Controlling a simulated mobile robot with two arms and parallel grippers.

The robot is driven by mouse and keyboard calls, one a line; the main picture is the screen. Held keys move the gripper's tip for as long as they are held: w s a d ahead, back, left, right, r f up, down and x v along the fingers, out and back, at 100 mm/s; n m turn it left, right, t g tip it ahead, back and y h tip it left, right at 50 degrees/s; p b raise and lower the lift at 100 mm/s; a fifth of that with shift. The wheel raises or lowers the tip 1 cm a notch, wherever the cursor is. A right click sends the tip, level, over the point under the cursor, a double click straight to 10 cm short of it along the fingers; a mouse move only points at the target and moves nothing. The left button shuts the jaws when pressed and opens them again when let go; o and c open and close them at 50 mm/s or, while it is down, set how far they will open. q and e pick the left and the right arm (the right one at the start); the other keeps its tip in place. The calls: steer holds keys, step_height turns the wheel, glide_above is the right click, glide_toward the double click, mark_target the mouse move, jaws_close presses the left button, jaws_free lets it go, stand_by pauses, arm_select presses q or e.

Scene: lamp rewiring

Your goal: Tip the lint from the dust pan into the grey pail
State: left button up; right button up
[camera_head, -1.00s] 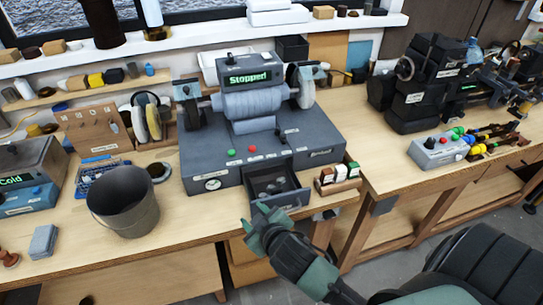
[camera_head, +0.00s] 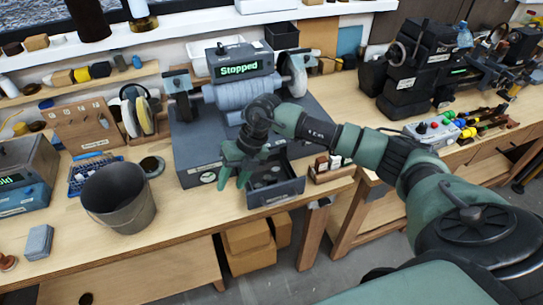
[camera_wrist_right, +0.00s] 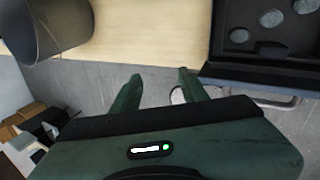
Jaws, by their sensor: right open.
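The dust pan (camera_head: 283,191) is a dark drawer-like tray pulled out at the front of the grey machine. Several grey lint clumps (camera_wrist_right: 271,18) lie in it; in the wrist view the pan's dark rim (camera_wrist_right: 262,72) is at upper right. The grey pail (camera_head: 120,205) stands upright on the bench to its left; it also shows in the wrist view (camera_wrist_right: 62,22), at upper left. My right gripper (camera_head: 232,184) is open and empty, pointing down just left of the pan, with its fingers near the pan's front handle (camera_wrist_right: 272,101). My left gripper does not show.
The machine (camera_head: 195,150) behind the pan reads "Stopped". A small box rack (camera_head: 330,172) stands right of the pan. A grey block (camera_head: 39,243) lies left of the pail. Bare bench top (camera_head: 180,215) lies between pail and pan.

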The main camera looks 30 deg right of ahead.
mark_target(273, 181)
steer(key=d+h, duration=0.1)
steer(key=d, duration=0.3)
steer(key=d+r+m+h, duration=0.1)
steer(key=d+h, duration=0.1)
steer(key=d, duration=0.2)
steer(key=d+g+h, duration=0.1)
steer(key=d, duration=0.4)
steer(key=shift+r+h, duration=0.25)
steer(key=shift+h, duration=0.15)
steer(key=shift+a+f+b, duration=0.15)
steer(key=shift+f+b, duration=2.55)
steer(key=shift+f, duration=1.3)
jaws_close()
steer(key=shift+s+r, duration=0.15)
steer(key=shift+s, duration=0.25)
steer(key=shift+r+p, duration=0.1)
steer(key=shift+p, duration=0.2)
